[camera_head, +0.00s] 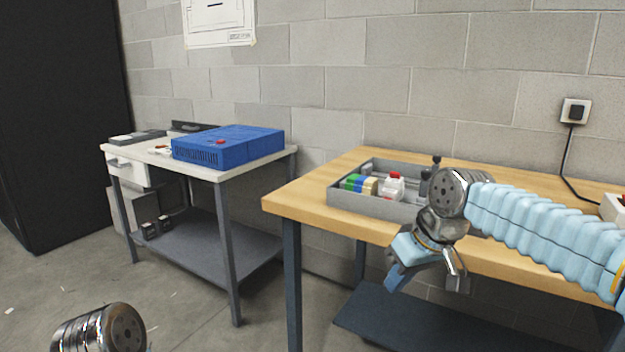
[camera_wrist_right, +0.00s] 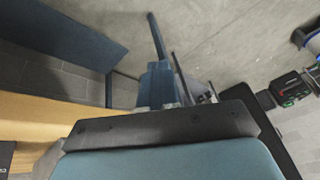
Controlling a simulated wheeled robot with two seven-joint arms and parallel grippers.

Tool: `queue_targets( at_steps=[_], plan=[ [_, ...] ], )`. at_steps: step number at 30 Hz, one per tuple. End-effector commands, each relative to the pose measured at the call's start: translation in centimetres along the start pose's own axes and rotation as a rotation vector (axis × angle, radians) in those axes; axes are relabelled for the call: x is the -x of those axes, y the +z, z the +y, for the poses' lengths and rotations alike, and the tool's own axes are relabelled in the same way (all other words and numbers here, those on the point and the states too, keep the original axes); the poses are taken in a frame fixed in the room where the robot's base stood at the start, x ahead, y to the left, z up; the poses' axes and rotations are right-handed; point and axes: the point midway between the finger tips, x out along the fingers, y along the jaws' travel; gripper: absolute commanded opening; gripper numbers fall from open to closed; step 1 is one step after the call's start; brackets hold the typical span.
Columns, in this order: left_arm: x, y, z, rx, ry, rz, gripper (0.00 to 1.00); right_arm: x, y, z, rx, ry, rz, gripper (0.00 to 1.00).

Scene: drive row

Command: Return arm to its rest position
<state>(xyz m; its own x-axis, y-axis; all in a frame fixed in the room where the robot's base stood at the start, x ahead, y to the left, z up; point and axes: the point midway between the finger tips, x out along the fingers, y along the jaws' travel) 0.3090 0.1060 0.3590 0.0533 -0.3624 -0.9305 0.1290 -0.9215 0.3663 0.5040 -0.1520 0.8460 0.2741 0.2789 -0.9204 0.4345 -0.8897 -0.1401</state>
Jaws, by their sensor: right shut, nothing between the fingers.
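My right arm comes in from the right in a light blue ribbed sleeve. Its gripper (camera_head: 428,283) hangs tilted down in front of the front edge of the wooden workbench (camera_head: 310,205), apart from the tabletop. The gripper is shut and holds nothing. In the right wrist view its dark fingers (camera_wrist_right: 162,60) point away over the grey floor. Of my left arm only a metallic joint shows at the lower left of the head view; the left gripper is out of view.
A grey tray (camera_head: 345,199) with several bottles and coloured items stands on the workbench behind my right wrist. A blue case (camera_head: 228,146) lies on the white table (camera_head: 215,173) at left. Both have low shelves. Floor (camera_head: 200,300) between them and me is mostly clear.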

Motion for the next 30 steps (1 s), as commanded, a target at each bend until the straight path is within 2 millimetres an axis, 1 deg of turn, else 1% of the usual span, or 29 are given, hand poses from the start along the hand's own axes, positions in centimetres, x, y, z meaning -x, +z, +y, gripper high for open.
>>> queue_targets(
  at_steps=[1,2,3,5,6,8,9,11,12,14,15,17,18,19,21,24,27,30],
  plan=[
    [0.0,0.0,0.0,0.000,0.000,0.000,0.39,-4.1,0.3,0.4,-0.024,-0.020,-0.026,0.00],
    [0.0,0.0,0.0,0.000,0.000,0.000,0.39,-6.4,0.6,0.5,-0.039,-0.031,-0.034,0.00],
    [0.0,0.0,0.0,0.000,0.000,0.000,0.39,-9.5,1.1,0.7,-0.060,-0.046,-0.043,0.00],
    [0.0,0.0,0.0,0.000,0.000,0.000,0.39,-14.0,2.2,0.8,-0.096,-0.068,-0.057,0.00],
    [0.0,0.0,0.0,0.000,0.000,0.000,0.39,-16.9,3.1,0.8,-0.122,-0.081,-0.065,0.00],
    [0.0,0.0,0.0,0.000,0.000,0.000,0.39,-21.1,5.1,0.8,-0.164,-0.100,-0.079,0.00],
    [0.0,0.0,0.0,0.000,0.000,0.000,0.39,-23.9,6.6,0.6,-0.195,-0.112,-0.089,0.00],
    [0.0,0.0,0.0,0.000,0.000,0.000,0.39,-27.6,9.2,0.2,-0.243,-0.126,-0.105,0.00],
    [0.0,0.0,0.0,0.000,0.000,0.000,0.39,-30.0,11.2,-0.1,-0.276,-0.134,-0.115,0.00],
    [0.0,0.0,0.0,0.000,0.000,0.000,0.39,-33.1,14.5,-0.8,-0.333,-0.143,-0.133,0.00],
    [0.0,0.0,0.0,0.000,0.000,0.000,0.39,-34.9,16.8,-1.3,-0.368,-0.147,-0.144,0.00],
    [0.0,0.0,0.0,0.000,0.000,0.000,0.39,-37.2,20.4,-2.2,-0.422,-0.149,-0.161,0.00],
    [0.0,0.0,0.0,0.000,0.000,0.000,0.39,-38.3,22.6,-2.8,-0.457,-0.147,-0.172,0.00],
    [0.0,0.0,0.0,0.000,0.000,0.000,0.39,-39.0,24.3,-3.2,-0.482,-0.145,-0.180,0.00],
    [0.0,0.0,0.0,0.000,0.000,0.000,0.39,-40.0,27.6,-4.2,-0.528,-0.139,-0.195,0.00],
    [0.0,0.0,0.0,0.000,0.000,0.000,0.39,-40.6,30.9,-5.2,-0.578,-0.126,-0.210,0.00],
    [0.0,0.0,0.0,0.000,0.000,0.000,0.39,-40.8,32.6,-5.7,-0.603,-0.118,-0.215,0.00],
    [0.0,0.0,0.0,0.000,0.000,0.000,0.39,-40.8,33.0,-5.8,-0.611,-0.115,-0.214,0.00]
  ],
)
